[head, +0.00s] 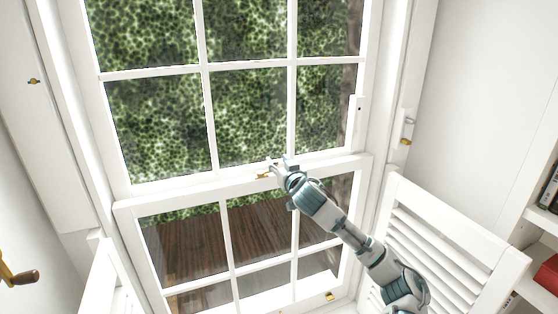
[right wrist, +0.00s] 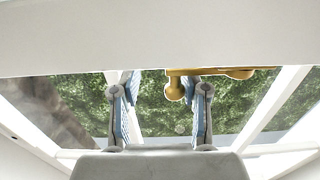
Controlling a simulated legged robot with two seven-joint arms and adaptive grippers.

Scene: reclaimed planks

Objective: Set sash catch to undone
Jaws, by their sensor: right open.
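The brass sash catch (head: 263,175) sits on the white meeting rail (head: 165,196) where the upper and lower sashes meet. My right gripper (head: 279,168) is at the rail, close beside the catch, and partly covers it. In the right wrist view the catch (right wrist: 215,71) shows as a brass bar with a round knob. My right gripper's fingers (right wrist: 160,98) are apart, with the knob appearing between them, nearer the right finger. I cannot tell whether a finger touches it. My left gripper is not in view.
A white louvred shutter (head: 440,240) stands at the right, near my right arm. A brass crank with a brown knob (head: 25,277) is at the lower left. A small brass fitting (head: 329,296) is on the lower sash's bottom rail. Shelves (head: 540,222) stand at far right.

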